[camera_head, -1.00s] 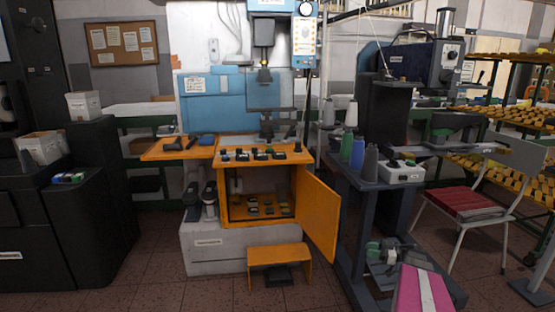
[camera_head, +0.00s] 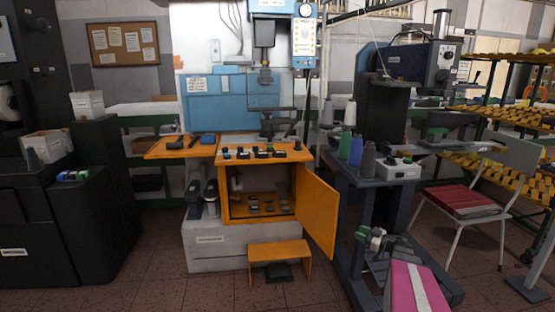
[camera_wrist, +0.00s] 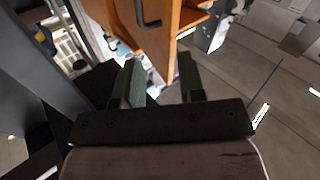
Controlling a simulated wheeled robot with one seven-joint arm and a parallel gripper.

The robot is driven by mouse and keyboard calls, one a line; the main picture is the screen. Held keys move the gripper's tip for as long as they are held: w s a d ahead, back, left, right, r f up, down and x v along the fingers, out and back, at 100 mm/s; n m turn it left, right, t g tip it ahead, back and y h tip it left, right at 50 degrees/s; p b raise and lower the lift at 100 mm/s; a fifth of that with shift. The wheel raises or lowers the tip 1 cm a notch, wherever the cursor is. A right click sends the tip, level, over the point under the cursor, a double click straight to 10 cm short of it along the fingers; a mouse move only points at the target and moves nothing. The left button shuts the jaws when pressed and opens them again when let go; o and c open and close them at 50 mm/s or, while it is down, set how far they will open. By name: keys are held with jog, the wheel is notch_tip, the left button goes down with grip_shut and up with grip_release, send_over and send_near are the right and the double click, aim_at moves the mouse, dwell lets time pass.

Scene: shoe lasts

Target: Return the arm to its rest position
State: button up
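My gripper (camera_head: 370,238) is low at the right in the head view, to the right of the orange cabinet door (camera_head: 317,213). In the wrist view my gripper (camera_wrist: 160,78) shows two dark green fingers spread apart with nothing held between them. The orange door with its dark handle (camera_wrist: 149,12) lies beyond the fingertips. The head view does not clearly show the gap between the fingers.
The orange cabinet (camera_head: 224,203) stands open under the blue machine (camera_head: 214,101). A dark stand (camera_head: 341,253) with thread spools (camera_head: 356,151) is beside my gripper. A red-seated chair (camera_head: 468,203) is at the right. Floor (camera_head: 205,292) is clear in front.

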jog(key=w+r+m+t+h, duration=0.4)
jog(key=w+m+t+h, duration=0.15)
jog(key=h, duration=0.25)
jog(key=s+a+f+m+g+h, duration=0.3)
jog(key=s+a+g, duration=0.5)
jog(key=s, duration=0.4)
jog(key=s+a+f+m+g+h, duration=0.3)
jog(key=s+a+g, duration=0.6)
jog(key=s, duration=0.4)
jog(key=shift+s+a+f, duration=0.2)
jog(key=shift+a+f, duration=0.1)
jog(key=shift+a, duration=0.4)
